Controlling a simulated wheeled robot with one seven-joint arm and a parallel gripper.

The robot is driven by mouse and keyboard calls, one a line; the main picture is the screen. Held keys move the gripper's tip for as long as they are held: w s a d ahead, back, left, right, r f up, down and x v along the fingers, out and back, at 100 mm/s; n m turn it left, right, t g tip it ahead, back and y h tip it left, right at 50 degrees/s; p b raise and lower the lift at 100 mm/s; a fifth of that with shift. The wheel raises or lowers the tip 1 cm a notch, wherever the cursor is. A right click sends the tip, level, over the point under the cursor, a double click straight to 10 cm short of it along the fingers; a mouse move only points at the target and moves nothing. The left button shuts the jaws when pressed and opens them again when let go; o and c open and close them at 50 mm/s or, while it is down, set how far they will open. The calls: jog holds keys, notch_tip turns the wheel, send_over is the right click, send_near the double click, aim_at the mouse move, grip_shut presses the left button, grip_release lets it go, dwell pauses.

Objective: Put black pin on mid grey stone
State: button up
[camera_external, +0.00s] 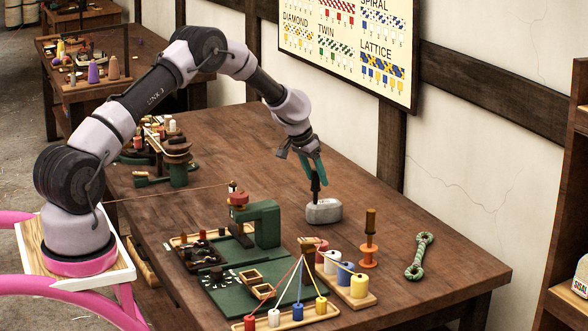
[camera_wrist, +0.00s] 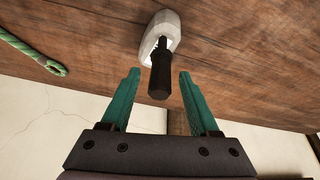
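The black pin (camera_external: 316,187) stands roughly upright on the grey stone (camera_external: 324,211), with its thin end down at the stone. In the wrist view the pin (camera_wrist: 160,80) points toward me, its thick end nearest, and the pale stone (camera_wrist: 161,32) lies behind it. My gripper (camera_external: 313,177) is above the stone around the pin's upper part. In the wrist view my gripper's teal fingers (camera_wrist: 160,75) are spread, with a gap on each side of the pin. How deep the pin's lower end sits in the stone cannot be told.
A green clamp-like tool (camera_external: 266,224) stands on green mats to the left. A board with coloured spools (camera_external: 340,290) and strings is in front. The table behind the stone is clear.

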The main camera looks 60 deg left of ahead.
jog(key=v, duration=1.3)
jog(key=s+d+r+m, duration=0.2)
jog(key=s+d+r, duration=0.55)
jog(key=r, duration=0.35)
jog(key=s+d+r+m, duration=0.1)
jog(key=s+d+r, duration=0.6)
jog(key=d+r, duration=0.3)
jog(key=s+d+r+m+t, duration=0.1)
jog(key=s+d, duration=0.1)
jog(key=s, duration=0.7)
jog(key=s+d+r+m, duration=0.1)
jog(key=s+d+r, duration=0.1)
jog(key=s, duration=0.8)
jog(key=s+d+r+m+t+y, duration=0.1)
jog(key=s+d, duration=0.3)
jog(key=s, duration=0.6)
jog(key=shift+d+r+m+t, duration=0.2)
jog(key=shift+m+t, duration=0.1)
jog(key=shift+m, duration=0.2)
